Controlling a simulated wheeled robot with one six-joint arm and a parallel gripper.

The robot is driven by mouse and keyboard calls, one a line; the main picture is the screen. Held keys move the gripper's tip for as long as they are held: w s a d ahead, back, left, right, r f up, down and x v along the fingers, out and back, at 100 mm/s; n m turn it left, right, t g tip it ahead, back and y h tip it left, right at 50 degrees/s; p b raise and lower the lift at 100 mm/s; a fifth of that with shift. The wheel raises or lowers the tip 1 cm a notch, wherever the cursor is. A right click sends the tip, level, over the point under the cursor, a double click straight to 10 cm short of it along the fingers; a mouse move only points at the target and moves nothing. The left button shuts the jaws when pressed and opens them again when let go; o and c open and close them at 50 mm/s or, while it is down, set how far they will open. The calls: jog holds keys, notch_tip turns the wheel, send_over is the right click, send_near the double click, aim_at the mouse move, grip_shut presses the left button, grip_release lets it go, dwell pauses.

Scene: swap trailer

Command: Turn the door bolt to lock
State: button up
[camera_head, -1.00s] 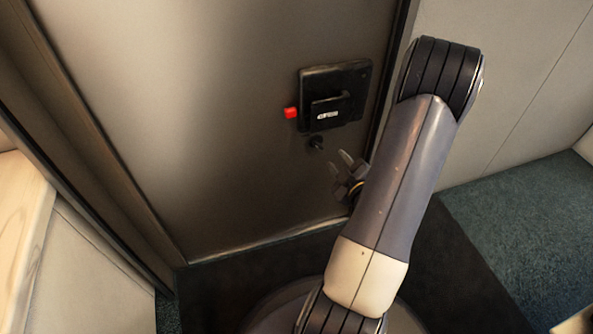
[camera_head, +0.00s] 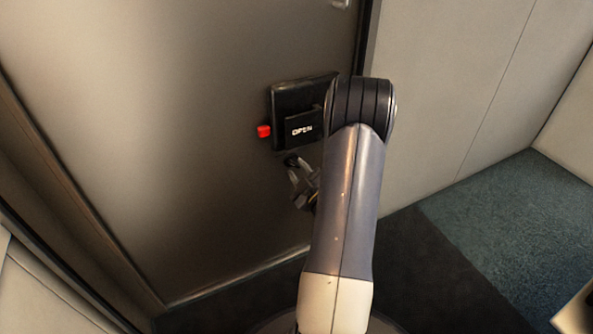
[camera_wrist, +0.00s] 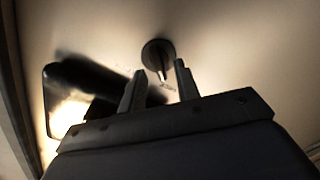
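The door bolt is a small dark round knob with a thin lighter turn piece, seen in the wrist view (camera_wrist: 158,54) on the door. In the head view the bolt (camera_head: 291,160) shows just below the black lock box, partly covered by my fingers. My gripper (camera_wrist: 159,68) is open and empty. Its two fingers point at the door, with the knob in line between and beyond their tips. In the head view my gripper (camera_head: 297,168) is close to the bolt; I cannot tell whether it touches.
The black lock box (camera_head: 291,100) has a plate reading "OPEN" and a red tab (camera_head: 264,131) on its left side. The box (camera_wrist: 60,108) also shows left of my fingers in the wrist view. A wall stands right of the door, above a dark green carpeted surface (camera_head: 500,220).

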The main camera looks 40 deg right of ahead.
jog(key=shift+w+d, duration=0.15)
jog(key=shift+w, duration=0.5)
jog(key=shift+c, duration=0.5)
grip_shut()
